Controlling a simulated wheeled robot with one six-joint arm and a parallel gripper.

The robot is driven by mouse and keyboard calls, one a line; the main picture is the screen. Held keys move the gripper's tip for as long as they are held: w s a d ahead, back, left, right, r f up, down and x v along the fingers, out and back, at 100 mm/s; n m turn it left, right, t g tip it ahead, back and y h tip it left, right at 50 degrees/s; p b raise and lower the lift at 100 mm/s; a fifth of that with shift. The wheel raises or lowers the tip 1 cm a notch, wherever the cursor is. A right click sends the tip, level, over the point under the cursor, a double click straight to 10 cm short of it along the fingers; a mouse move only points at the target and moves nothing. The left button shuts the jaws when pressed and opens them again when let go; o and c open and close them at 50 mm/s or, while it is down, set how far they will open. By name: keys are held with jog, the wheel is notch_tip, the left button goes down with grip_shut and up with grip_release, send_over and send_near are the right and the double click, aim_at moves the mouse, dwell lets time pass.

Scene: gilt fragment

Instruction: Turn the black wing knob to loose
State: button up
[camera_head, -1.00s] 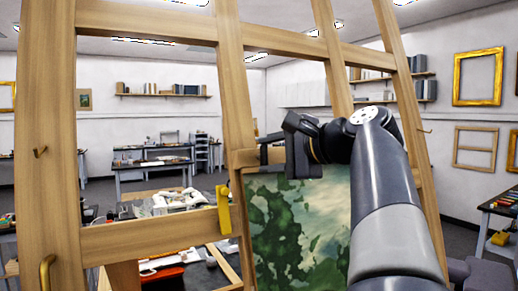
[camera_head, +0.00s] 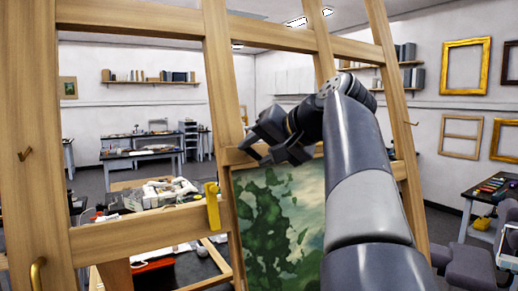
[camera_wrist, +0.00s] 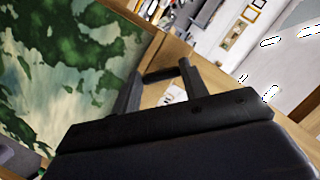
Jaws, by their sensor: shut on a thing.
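My gripper (camera_head: 256,150) is at the wooden easel's upright, just above the green landscape painting (camera_head: 278,215). It is tilted, with its jaws toward the wood, and is shut on the black wing knob. In the wrist view, my gripper (camera_wrist: 160,88) shows its dark jaws against the wood, and a short black bar (camera_wrist: 160,74) between them looks like part of the knob. The rest of the knob is hidden by the jaws, and I cannot read its angle.
The easel's wooden upright (camera_head: 220,80) and lower crossbar (camera_head: 140,232) stand close in front of me. A yellow piece (camera_head: 212,205) hangs on the upright left of the painting. A side table (camera_head: 490,190) with items is at the right. Other tables stand well behind.

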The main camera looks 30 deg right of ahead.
jog(key=n+h, duration=0.1)
jog(key=n, duration=0.2)
jog(key=shift+a+n+g, duration=0.1)
jog(key=shift+n+g, duration=0.2)
jog(key=shift+n, duration=0.1)
jog(key=shift+n+h, duration=0.8)
jog(key=shift+n, duration=0.7)
jog(key=o, duration=1)
jog(key=b+v, duration=0.1)
jog(key=v, duration=0.9)
jog(key=shift+s+r, duration=0.2)
jog(key=shift+s, duration=0.1)
jog(key=shift+w, duration=0.1)
